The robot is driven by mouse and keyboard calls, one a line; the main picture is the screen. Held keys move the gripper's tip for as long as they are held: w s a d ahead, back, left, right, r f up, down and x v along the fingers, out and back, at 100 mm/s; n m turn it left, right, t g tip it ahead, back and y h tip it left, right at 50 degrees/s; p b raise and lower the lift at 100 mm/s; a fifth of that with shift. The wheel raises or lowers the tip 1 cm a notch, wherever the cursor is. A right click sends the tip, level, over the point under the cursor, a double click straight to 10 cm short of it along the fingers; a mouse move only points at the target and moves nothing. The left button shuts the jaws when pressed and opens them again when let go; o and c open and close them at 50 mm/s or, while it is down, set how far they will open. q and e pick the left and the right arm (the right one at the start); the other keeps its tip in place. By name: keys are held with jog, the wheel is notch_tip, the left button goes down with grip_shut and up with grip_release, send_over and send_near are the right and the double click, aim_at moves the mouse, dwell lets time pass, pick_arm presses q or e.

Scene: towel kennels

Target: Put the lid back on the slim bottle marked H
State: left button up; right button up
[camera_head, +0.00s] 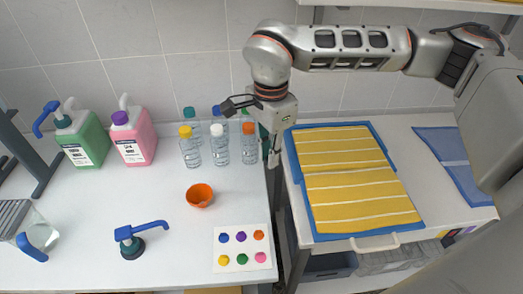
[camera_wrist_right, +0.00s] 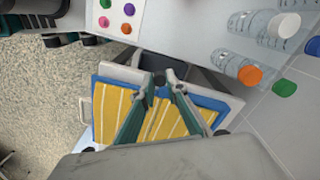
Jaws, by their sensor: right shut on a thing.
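Several slim clear bottles stand in two rows at the back of the white table. The front row has a yellow-capped bottle (camera_head: 190,152), a white-capped bottle (camera_head: 219,150) and an orange-capped bottle (camera_head: 250,150). Their markings are too small to read, so I cannot tell which is H. My right gripper (camera_head: 270,157) hangs just right of the orange-capped bottle, by the table's right edge. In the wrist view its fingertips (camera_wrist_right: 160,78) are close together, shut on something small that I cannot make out. My left gripper is not in view.
An orange bowl (camera_head: 199,196), a blue pump head (camera_head: 131,243) and a white card (camera_head: 228,236) with coloured round spots lie in front. Green (camera_head: 83,140) and pink (camera_head: 135,137) jugs stand left. Yellow striped towels (camera_head: 355,180) lie on blue at right. Mid-table is mostly clear.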

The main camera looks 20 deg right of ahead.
jog(key=s+d+f+n, duration=0.1)
jog(key=d+f+n, duration=0.2)
jog(key=n, duration=1.2)
jog(key=shift+s+d, duration=0.3)
jog(key=shift+d, duration=0.75)
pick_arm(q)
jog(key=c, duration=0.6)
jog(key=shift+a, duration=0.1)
pick_arm(e)
jog(key=shift+a, duration=0.1)
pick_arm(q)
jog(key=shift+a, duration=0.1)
pick_arm(e)
jog(key=shift+a, duration=0.1)
